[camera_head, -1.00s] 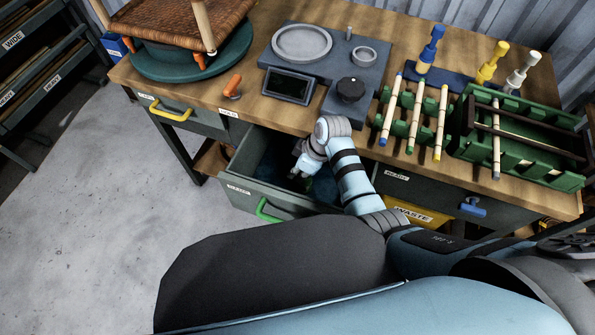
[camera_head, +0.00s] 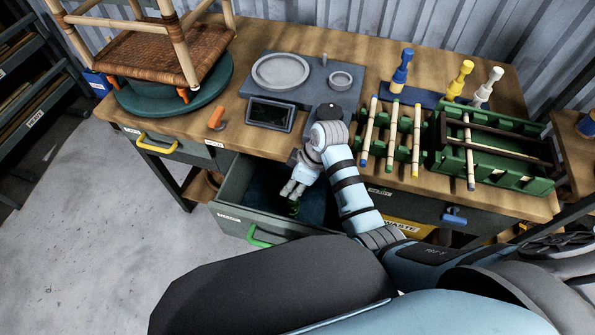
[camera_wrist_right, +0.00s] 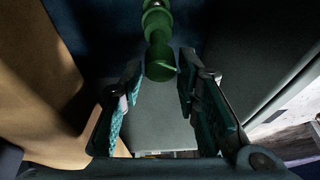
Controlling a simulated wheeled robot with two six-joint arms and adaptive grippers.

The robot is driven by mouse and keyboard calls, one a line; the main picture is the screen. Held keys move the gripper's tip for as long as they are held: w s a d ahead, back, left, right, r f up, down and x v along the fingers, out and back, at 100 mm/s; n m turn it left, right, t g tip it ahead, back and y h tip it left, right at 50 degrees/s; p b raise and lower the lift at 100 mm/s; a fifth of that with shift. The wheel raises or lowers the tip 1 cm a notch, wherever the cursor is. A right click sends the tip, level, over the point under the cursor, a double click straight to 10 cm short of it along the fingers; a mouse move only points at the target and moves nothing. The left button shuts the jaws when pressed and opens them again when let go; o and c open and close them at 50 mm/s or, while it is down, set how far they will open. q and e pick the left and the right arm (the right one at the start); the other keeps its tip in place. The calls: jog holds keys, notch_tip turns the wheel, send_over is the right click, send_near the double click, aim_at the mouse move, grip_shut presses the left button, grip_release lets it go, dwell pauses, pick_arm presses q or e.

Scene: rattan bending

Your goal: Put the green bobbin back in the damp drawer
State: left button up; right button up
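The green bobbin (camera_head: 293,208) is inside the open drawer (camera_head: 232,184) with the green handle (camera_head: 262,238), on its dark blue lining. My right gripper (camera_head: 291,189) reaches down into this drawer, just above the bobbin. In the right wrist view the bobbin (camera_wrist_right: 158,45) lies just past the fingertips, its near end between them. The fingers of the right gripper (camera_wrist_right: 158,80) stand apart, with a gap on each side of the bobbin. The drawer's label is too small to read. My left gripper is not in view.
The wooden bench (camera_head: 245,60) carries a woven chair (camera_head: 150,55) on a green turntable, a grey device, and a green rack (camera_head: 500,150) with rods. Several coloured bobbins stand on a blue base. A yellow-handled drawer (camera_head: 157,142) is shut at left. A yellow waste bin (camera_head: 405,228) is below.

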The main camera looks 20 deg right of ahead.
jog(key=p+v, duration=0.1)
jog(key=v, duration=0.3)
jog(key=shift+s+d+r, duration=0.1)
jog(key=shift+r, duration=0.2)
